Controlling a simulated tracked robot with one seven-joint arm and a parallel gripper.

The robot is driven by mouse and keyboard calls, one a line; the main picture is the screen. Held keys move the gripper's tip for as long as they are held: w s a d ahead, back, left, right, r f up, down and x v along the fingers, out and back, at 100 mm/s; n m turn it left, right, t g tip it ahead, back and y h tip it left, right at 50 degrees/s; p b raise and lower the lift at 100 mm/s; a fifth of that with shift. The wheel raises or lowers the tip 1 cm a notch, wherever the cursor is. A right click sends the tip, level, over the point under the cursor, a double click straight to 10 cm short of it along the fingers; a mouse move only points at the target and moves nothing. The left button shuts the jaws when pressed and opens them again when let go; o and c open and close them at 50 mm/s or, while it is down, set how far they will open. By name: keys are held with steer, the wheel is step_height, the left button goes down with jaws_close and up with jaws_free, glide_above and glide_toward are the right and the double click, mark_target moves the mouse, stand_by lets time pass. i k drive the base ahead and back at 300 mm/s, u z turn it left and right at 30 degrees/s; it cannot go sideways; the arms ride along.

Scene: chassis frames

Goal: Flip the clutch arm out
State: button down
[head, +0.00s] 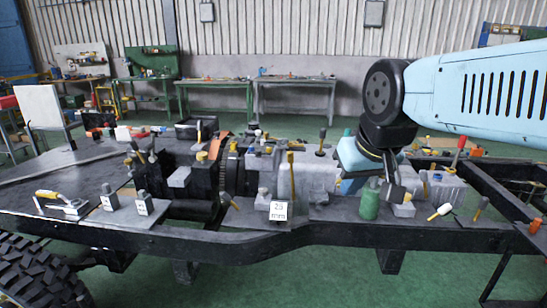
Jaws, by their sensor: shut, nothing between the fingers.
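My gripper (394,188) points down at the right of the frame, beneath the light blue arm. It looks small and dark, shut and empty, over the grey blocks on the chassis. Several levers stand on the machinery. One tall lever with a yellow grip (291,163) rises in front of a light grey housing (312,178), left of my gripper. A red-topped lever (458,150) stands to the right. I cannot tell which lever is the clutch arm, or whether my gripper touches anything.
A green bottle-like cylinder (369,201) stands just left of my gripper. A yellow-handled tool (60,202) lies at the left. Workbenches (296,84) stand far behind, across open green floor.

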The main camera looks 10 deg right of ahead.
mark_target(291, 159)
steer(key=z, duration=0.1)
steer(key=i, duration=0.95)
steer(key=u, duration=0.1)
